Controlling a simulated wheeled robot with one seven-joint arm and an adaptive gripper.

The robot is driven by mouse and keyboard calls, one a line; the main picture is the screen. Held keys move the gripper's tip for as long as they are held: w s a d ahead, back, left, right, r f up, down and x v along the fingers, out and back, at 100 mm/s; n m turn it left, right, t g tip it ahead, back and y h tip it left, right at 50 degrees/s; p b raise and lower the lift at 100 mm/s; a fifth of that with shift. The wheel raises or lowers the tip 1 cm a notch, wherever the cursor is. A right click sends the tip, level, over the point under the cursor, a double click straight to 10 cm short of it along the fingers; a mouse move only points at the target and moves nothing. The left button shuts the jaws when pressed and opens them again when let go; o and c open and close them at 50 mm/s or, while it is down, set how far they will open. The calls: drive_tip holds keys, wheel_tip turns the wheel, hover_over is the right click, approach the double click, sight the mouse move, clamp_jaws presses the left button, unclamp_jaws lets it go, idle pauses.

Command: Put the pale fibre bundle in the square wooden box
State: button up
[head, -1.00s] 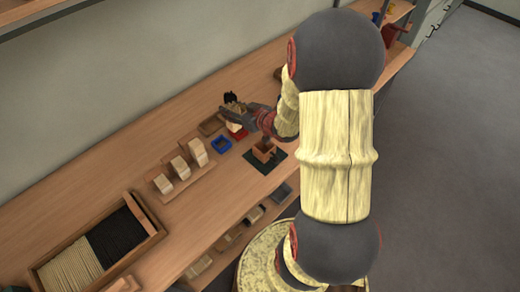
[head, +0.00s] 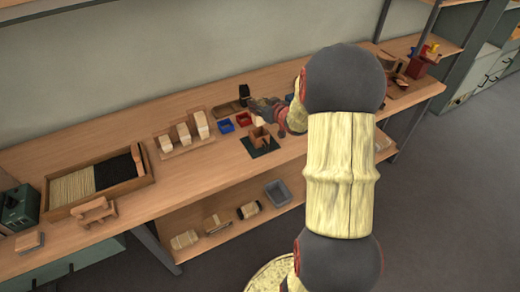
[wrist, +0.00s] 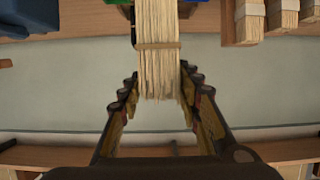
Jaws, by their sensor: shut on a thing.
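In the wrist view the pale fibre bundle (wrist: 159,65) hangs between the two fingers of my gripper (wrist: 157,88), with a tan band around it. My gripper is shut on it. In the head view my gripper (head: 260,107) is above the table behind the square wooden box (head: 261,139), which stands on a dark green mat (head: 250,152). I cannot clearly make out the held bundle in the head view.
A blue tray (head: 225,126) and a red tray (head: 243,119) lie left of my gripper. A black object (head: 244,91) stands at the back. A rack with pale blocks (head: 183,133) is further left, then a long tray (head: 149,174) of pale and dark fibres.

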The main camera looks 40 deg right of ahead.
sight(261, 125)
wheel_tip(261, 125, down, 5)
drive_tip(key=shift+s+d+b, duration=0.1)
drive_tip(key=shift+b, duration=0.9)
drive_tip(key=shift+f+b, duration=1.1)
drive_tip(key=shift+f, duration=1.6)
drive_tip(key=shift+f, duration=0.15)
drive_tip(key=o, duration=1.2)
